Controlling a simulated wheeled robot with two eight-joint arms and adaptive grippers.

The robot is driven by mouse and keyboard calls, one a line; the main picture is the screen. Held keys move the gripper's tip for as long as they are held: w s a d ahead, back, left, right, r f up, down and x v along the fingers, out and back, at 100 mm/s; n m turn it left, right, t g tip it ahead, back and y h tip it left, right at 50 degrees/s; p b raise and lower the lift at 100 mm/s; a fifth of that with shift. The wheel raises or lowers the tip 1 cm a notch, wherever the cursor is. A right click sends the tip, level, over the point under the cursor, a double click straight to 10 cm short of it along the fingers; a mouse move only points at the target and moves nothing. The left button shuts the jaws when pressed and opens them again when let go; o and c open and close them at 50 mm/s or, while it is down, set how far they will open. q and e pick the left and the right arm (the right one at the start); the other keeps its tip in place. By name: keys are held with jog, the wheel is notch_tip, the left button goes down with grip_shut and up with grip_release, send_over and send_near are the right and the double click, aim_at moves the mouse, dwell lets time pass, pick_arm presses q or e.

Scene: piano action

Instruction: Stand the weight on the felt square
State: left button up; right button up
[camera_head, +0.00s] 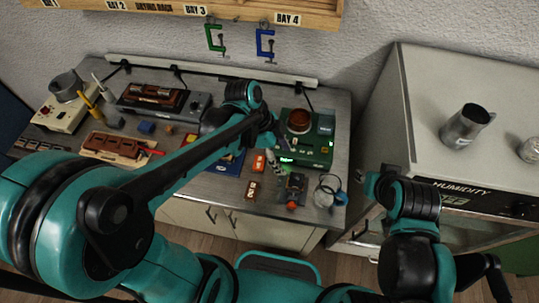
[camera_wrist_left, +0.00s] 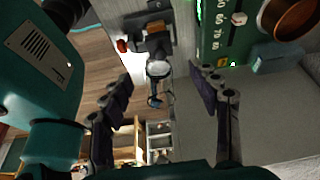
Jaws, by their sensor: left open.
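My left arm reaches across the workbench, and its gripper (camera_head: 272,142) hangs in front of the green box (camera_head: 318,155); in the left wrist view the gripper (camera_wrist_left: 162,98) has its two dark fingers wide apart with nothing between them that I can see held. Below and between the fingertips lie a dark device with an orange block (camera_wrist_left: 158,30) and a silver round piece (camera_wrist_left: 158,68). I cannot pick out the weight or the felt square with certainty. My right gripper (camera_head: 372,183) is beside the bench's right edge, small and dark, its jaws unclear.
The green box carries a round copper-coloured part (camera_head: 299,120). A clear round object with a blue ring (camera_head: 326,192) sits at the bench's front right. A grey cabinet (camera_head: 372,120) bearing a metal cup (camera_head: 465,128) stands to the right. My left arm hides much of the bench's middle.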

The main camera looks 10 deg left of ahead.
pick_arm(q)
jog(key=s+a+r+n+t+y, duration=0.2)
jog(key=a+n, duration=0.4)
jog(key=n, duration=0.3)
jog(key=s+a+r+n+t+y, duration=0.2)
jog(key=s+a+r+n+t, duration=0.1)
jog(key=n, duration=0.6)
jog(key=a+r+t, duration=0.1)
jog(key=a+t, duration=0.1)
jog(key=a, duration=0.1)
jog(key=shift+a+r, duration=0.15)
jog(key=shift+a, duration=0.15)
